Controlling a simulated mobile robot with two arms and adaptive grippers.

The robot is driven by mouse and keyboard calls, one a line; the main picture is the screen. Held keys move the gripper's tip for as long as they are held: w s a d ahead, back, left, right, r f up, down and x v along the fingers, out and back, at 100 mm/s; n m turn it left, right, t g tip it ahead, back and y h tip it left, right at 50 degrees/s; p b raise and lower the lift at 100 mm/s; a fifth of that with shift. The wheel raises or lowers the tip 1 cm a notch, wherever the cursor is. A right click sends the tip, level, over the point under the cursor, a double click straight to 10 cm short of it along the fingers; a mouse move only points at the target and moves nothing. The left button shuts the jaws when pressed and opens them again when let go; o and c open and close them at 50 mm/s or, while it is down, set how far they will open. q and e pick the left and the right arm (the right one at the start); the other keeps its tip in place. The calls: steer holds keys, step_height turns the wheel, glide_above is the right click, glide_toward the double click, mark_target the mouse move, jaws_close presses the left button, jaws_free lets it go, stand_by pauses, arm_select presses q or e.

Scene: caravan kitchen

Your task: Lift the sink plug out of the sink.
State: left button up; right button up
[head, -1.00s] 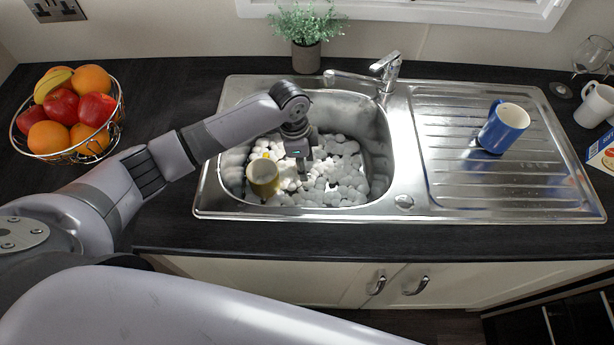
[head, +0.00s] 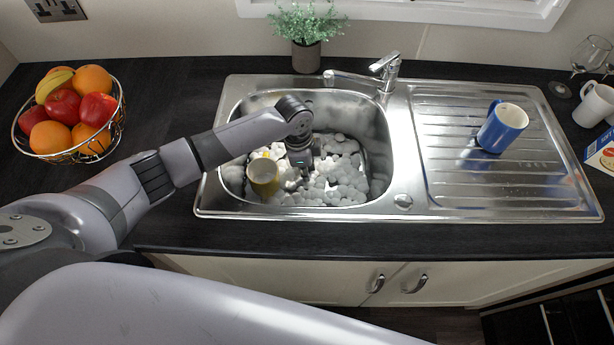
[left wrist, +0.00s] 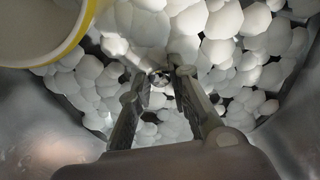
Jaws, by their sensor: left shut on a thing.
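The sink (head: 350,115) is a steel basin with a heap of white foam balls (head: 345,183) on its floor. My left gripper (head: 304,172) reaches down into the basin, with its fingertips low among the foam. In the left wrist view its fingers (left wrist: 160,82) are closed on a small shiny metal piece, the sink plug (left wrist: 160,77). Only a little of the plug shows between the fingertips; foam and fingers hide the rest. In the head view I cannot make out the plug. My right gripper is not in view.
A yellow mug (head: 263,178) stands in the foam just left of my gripper; its rim (left wrist: 85,25) shows in the wrist view. The tap (head: 380,72) is behind the basin. A blue mug (head: 502,127) stands on the drainer (head: 460,185). A fruit basket (head: 70,150) is at the left.

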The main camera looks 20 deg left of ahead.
mark_target(306, 188)
arm_select(q)
jaws_close()
steer(key=shift+r, duration=0.1)
steer(key=shift+r, duration=0.2)
step_height(306, 188, up, 20)
steer(key=b, duration=0.1)
steer(key=shift+f, duration=0.25)
steer(key=shift+s+d+r+p, duration=0.1)
steer(key=shift+s+d+p, duration=0.1)
steer(key=shift+s+p, duration=0.6)
steer(key=shift+s+d+r+p, duration=0.1)
steer(key=shift+s+d+p, duration=0.1)
steer(key=shift+s+p, duration=0.6)
